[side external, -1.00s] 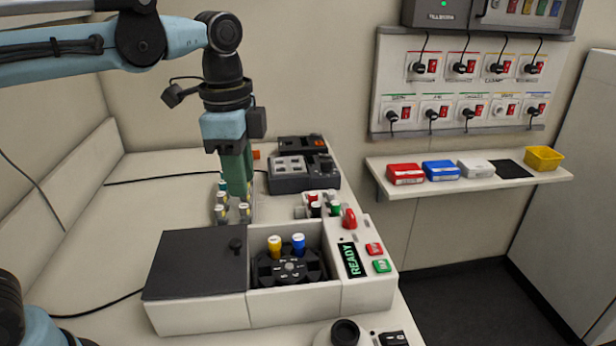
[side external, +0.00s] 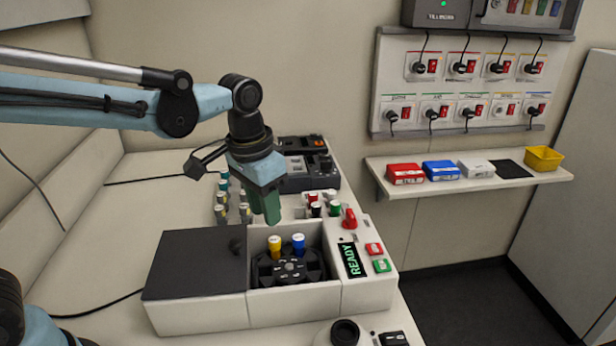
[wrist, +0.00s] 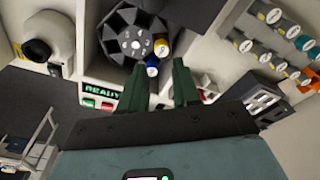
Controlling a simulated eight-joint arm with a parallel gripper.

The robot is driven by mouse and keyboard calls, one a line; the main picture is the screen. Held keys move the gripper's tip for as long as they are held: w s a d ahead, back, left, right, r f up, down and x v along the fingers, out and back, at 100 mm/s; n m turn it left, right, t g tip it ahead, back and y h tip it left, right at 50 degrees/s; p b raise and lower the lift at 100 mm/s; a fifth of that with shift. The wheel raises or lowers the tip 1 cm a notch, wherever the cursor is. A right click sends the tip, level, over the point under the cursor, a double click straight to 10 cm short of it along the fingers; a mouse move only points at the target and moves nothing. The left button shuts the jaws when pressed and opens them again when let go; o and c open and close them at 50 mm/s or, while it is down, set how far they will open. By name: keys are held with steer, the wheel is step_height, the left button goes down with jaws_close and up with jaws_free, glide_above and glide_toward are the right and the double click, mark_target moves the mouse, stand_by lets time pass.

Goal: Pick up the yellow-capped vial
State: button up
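My gripper (side external: 273,221) is above and behind the bay, tilted, apart from both vials. In the wrist view its two green fingers (wrist: 158,74) are spread, with nothing held between them.
The machine's dark lid (side external: 195,262) lies to the left of the bay. A panel with a READY display (side external: 352,260) and buttons is on the right. A rack of several vials (side external: 222,205) and a group of coloured caps (side external: 318,203) stand behind.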

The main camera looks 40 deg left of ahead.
mark_target(274, 240)
steer(key=f, duration=0.4)
steer(key=shift+w, duration=0.25)
steer(key=shift+w+f, duration=0.2)
steer(key=shift+f, duration=0.65)
steer(key=shift+w+f, duration=0.15)
steer(key=shift+f, duration=0.75)
steer(key=shift+w+f, duration=0.2)
steer(key=shift+f, duration=0.65)
steer(key=c, duration=0.4)
steer(key=shift+c, duration=0.2)
steer(key=shift+r, duration=0.15)
steer(key=shift+r, duration=0.55)
step_height(274, 240, up, 3)
steer(key=shift+s+d, duration=0.1)
steer(key=shift+d, duration=0.05)
steer(key=s+d+r, duration=0.6)
steer(key=s+d, duration=0.1)
steer(key=d, duration=0.1)
steer(key=shift+s+d+r, duration=0.25)
steer(key=shift+s+r, duration=0.05)
steer(key=shift+s, duration=0.05)
